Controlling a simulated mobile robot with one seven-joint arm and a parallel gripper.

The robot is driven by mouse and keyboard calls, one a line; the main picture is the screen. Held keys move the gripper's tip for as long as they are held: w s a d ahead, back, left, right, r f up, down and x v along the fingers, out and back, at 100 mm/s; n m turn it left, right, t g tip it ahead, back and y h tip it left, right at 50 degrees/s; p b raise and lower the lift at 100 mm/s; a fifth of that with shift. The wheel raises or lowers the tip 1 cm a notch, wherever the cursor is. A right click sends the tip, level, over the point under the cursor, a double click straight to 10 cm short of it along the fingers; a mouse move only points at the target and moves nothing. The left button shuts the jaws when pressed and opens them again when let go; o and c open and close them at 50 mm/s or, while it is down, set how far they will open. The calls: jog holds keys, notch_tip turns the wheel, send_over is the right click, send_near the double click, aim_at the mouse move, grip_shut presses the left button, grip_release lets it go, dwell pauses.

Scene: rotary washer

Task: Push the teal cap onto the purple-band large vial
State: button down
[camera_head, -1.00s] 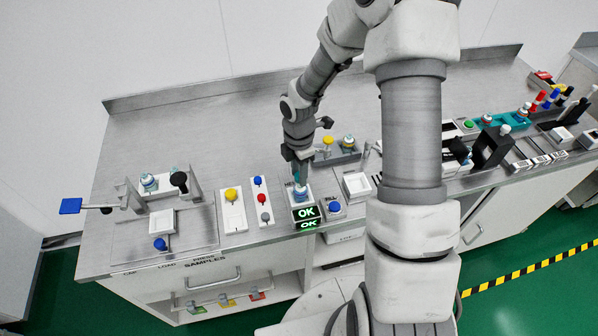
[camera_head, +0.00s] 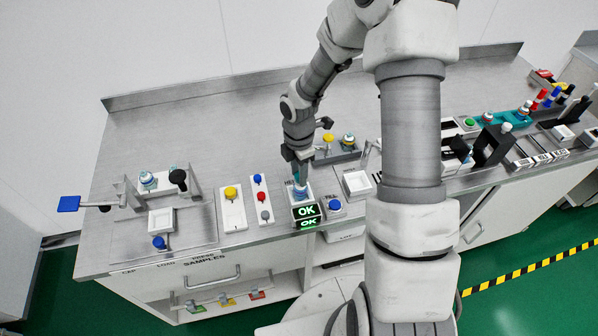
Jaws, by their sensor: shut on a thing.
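My gripper (camera_head: 300,177) points down at a white station with a green OK display (camera_head: 306,210), near the front edge of the bench. It is shut on a small bluish piece (camera_head: 299,189), at or just above the station's top. The fingers and the distance hide whether this is the vial or a cap, and its band colour. A small vial-like item with a bluish top (camera_head: 148,179) sits at the press station (camera_head: 129,196) on the left. I cannot make out a purple band or tell which piece is the task's teal cap.
Button panels (camera_head: 232,212) stand between the press and the OK station. A blue button (camera_head: 334,206) and a white tray (camera_head: 356,184) lie right of it.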

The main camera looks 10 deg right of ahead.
jog(key=shift+f, duration=0.45)
dwell(0.5)
dwell(0.3)
jog(key=shift+c, duration=2.2)
grip_release()
jog(key=shift+r, duration=0.1)
notch_tip(320, 180, up, 17)
jog(key=shift+r, duration=0.2)
jog(key=s+r+m+t, duration=0.2)
jog(key=s+r+m, duration=0.4)
jog(key=s+m, duration=0.4)
jog(key=s+r+m+t+b, duration=0.1)
jog(key=s+r+m+t, duration=0.2)
jog(key=s+r+m, duration=0.4)
jog(key=s+m, duration=0.3)
jog(key=m, duration=0.1)
jog(key=shift+s+d+t, duration=0.15)
jog(key=shift+d+t, duration=0.05)
jog(key=shift+t, duration=0.1)
